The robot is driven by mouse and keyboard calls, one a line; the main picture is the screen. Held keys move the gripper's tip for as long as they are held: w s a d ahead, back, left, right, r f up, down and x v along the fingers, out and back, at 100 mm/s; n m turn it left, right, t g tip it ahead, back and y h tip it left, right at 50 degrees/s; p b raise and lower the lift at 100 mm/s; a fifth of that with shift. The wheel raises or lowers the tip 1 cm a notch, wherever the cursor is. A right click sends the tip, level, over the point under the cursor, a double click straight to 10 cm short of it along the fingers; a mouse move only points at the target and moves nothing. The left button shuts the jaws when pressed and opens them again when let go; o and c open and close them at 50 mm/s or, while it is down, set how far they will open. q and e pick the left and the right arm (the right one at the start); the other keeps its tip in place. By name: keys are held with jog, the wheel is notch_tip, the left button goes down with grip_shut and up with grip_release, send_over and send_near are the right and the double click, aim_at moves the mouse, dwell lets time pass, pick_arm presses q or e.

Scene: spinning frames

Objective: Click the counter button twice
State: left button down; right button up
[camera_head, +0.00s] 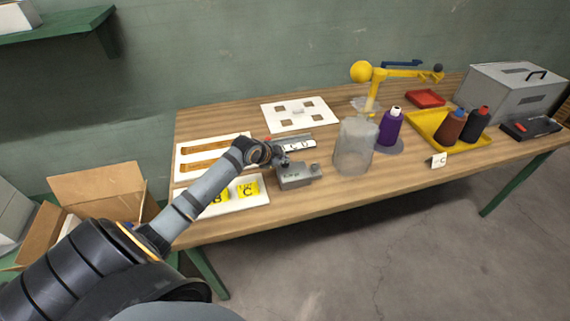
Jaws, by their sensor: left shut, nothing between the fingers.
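A small grey box (295,181), which looks like the counter, sits near the front edge of the table. A small round grey knob shows at its right end; I cannot tell whether this is the button. My left gripper (283,161) is shut and empty, just above the back left part of the box. The gripper hides part of the box's top, and I cannot tell whether it touches it. My right gripper is not in view.
A cloudy grey container (353,150) stands to the right of the box, with a purple bottle (390,128) beyond it. A yellow tray (424,125) holds two bottles. White boards (216,144) lie to the left. Clear wood lies in front of the container.

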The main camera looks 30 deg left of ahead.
pick_arm(q)
jog(key=shift+f, duration=0.5)
dwell(0.6)
jog(key=shift+r+p, duration=0.8)
jog(key=shift+r, duration=0.25)
notch_tip(320, 180, up, 5)
jog(key=p, duration=0.5)
jog(key=shift+r, duration=0.15)
dwell(1.3)
